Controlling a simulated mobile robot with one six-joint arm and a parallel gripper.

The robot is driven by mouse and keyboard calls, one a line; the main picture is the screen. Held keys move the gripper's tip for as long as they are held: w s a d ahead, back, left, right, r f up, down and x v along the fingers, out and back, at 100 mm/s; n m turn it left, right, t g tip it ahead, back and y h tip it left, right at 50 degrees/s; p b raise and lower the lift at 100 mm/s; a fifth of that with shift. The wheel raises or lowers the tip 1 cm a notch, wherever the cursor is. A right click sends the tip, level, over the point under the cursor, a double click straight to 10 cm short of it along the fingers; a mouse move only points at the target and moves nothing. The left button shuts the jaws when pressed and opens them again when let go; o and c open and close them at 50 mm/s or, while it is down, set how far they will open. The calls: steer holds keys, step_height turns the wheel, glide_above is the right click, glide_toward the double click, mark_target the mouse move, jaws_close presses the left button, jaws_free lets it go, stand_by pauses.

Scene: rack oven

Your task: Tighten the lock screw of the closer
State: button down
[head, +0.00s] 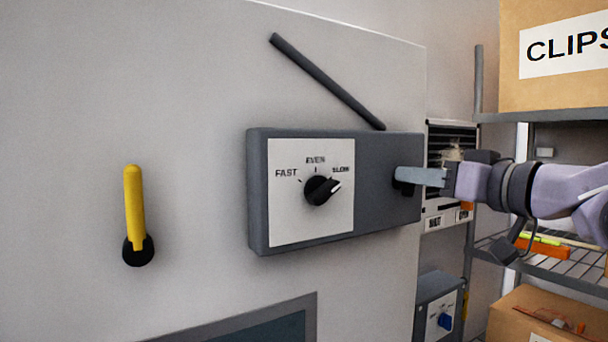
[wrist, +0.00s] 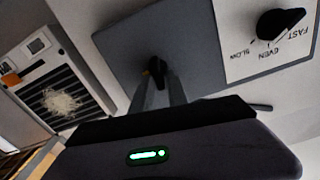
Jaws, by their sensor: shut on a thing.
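The closer (head: 387,215) is a dark grey box on a large light grey panel. Its white plate carries a black dial (head: 321,190) marked FAST, EVEN and SLOW, with its white mark turned toward SLOW. The lock screw (head: 403,188) is a small black part on the right of the box's front. My gripper (head: 408,177) reaches in from the right and is shut on it. In the wrist view the fingertips meet at the lock screw (wrist: 157,68), which they partly hide. How far the screw is turned cannot be told.
A dark rod (head: 327,81) slants above the closer. A yellow lever (head: 134,205) is on the panel at left. At right are a vent (wrist: 62,92) with pale fluff, a shelf rack (head: 540,115) with a CLIPS box (head: 550,85), and a lower unit with a blue knob (head: 445,322).

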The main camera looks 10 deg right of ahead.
steer(key=shift+w+d+f+m+b, duration=0.1)
steer(key=shift+d+f+m+b, duration=0.15)
steer(key=shift+m, duration=2.45)
steer(key=shift+d+f+m+b, duration=0.1)
steer(key=shift+f+m+b, duration=0.15)
steer(key=shift+m, duration=2.45)
steer(key=shift+w+d+f+m+b, duration=0.15)
steer(key=shift+m+b, duration=0.2)
steer(key=shift+m, duration=2.35)
steer(key=shift+s, duration=0.1)
steer(key=c, duration=1.5)
jaws_free()
